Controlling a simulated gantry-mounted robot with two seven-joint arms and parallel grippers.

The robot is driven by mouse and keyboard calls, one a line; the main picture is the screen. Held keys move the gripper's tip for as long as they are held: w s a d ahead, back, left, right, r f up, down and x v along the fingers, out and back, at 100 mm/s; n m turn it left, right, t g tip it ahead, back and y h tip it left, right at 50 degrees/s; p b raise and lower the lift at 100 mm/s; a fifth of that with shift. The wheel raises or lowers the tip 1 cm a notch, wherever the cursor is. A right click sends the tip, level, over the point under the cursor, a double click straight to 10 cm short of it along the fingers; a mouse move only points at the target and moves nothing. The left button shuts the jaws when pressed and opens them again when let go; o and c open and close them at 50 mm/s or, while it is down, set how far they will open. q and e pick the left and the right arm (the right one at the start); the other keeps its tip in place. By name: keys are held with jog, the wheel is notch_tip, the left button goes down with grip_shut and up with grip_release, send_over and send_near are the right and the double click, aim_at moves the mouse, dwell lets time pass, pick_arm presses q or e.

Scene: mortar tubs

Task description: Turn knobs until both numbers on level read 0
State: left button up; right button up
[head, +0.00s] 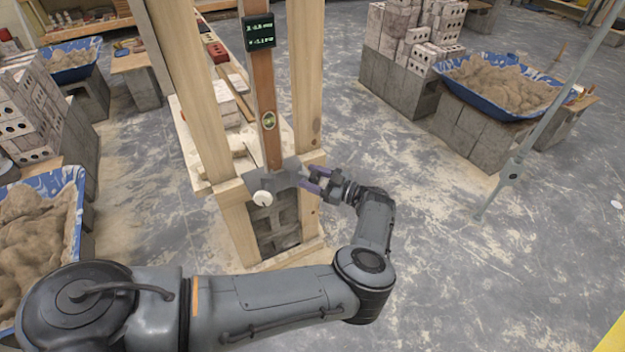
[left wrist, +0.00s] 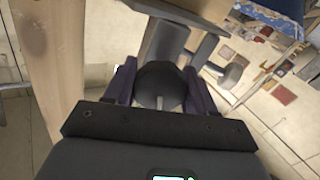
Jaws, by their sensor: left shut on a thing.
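The level (head: 264,100) is an upright wooden bar between pale timber posts, with a green bubble vial (head: 269,121). A black display (head: 259,31) at its top shows two green numbers, too small to read surely; the lower seems to have a minus sign. A grey bracket (head: 284,179) sits at the bar's foot. A pale round knob (head: 262,198) faces front; it also shows in the left wrist view (left wrist: 232,74). My left gripper (head: 312,180) is at the bracket's right side, its purple fingers shut on a dark round knob (left wrist: 160,84). My right gripper is out of view.
Timber posts (head: 306,75) stand close on both sides of the level. Blue tubs of mortar stand at right (head: 470,97) and left (head: 77,195). Grey blocks (head: 400,82) and a slanted grey pole (head: 535,125) are at right. The floor right of my gripper is clear.

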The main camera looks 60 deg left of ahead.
pick_arm(q)
jog(key=n+b, duration=0.1)
jog(key=n, duration=0.3)
jog(key=shift+n+b, duration=0.3)
jog(key=n+b, duration=0.1)
jog(key=n, duration=0.2)
jog(key=shift+n, duration=0.4)
jog(key=n+b, duration=0.2)
jog(key=n, duration=0.3)
jog(key=shift+b, duration=0.35)
jog(key=shift+n+b, duration=0.4)
jog(key=shift+n, duration=0.8)
jog(key=o, duration=1)
jog(key=shift+w+d, duration=0.1)
